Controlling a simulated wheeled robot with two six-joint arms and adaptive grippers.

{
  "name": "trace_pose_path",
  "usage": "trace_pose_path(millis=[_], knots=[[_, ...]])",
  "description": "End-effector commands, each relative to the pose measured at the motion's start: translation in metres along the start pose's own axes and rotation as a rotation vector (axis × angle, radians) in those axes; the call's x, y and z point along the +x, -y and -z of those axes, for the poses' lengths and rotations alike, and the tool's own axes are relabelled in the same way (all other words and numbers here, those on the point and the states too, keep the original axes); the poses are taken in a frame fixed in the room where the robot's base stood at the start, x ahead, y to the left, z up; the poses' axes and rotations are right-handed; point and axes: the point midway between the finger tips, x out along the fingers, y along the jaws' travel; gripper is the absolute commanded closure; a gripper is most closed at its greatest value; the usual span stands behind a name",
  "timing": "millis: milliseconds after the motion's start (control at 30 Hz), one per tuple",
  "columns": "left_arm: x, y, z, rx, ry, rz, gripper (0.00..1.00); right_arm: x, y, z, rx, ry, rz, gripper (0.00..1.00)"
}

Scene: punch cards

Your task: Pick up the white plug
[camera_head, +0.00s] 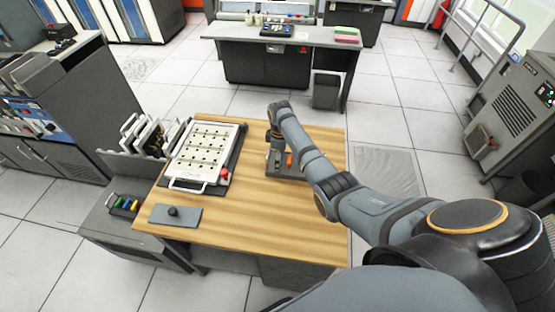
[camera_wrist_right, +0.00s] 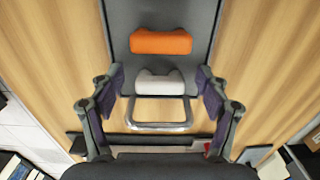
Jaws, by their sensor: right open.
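The white plug (camera_wrist_right: 158,82) sits on a dark grey tray (camera_wrist_right: 175,14) in the right wrist view, just below an orange plug (camera_wrist_right: 161,42). A pale metal loop (camera_wrist_right: 160,127) shows just below the white plug. My right gripper (camera_wrist_right: 160,80) is open, with one finger on each side of the white plug and a gap on both sides. In the head view my right gripper (camera_head: 274,135) is over the tray (camera_head: 283,171) near the table's right side; the white plug cannot be made out there. My left gripper is not in view.
The orange plug (camera_head: 289,159) is close beside my right gripper. A white panel with rows of holes (camera_head: 205,146) lies on the wooden table (camera_head: 250,215), left of the tray. A grey pad with a dark knob (camera_head: 173,212) is at front left. The table's front middle is clear.

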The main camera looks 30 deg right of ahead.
Motion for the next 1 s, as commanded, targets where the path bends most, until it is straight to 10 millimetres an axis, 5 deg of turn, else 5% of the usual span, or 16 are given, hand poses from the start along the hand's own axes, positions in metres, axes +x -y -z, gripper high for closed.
trace_pose_path(millis=[67, 433, 767, 1000], knots=[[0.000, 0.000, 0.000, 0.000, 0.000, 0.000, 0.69, 0.000, 0.000, 0.000, 0.000, 0.000, 0.000, 0.24], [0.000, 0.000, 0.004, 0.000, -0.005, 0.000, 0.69, 0.000, 0.000, 0.000, 0.000, 0.000, 0.001, 0.71], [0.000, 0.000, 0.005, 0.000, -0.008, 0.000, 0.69, -0.004, 0.000, 0.000, 0.001, 0.000, 0.000, 0.72], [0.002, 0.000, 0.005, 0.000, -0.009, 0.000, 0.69, -0.040, 0.005, 0.007, -0.002, -0.004, -0.001, 0.72]])
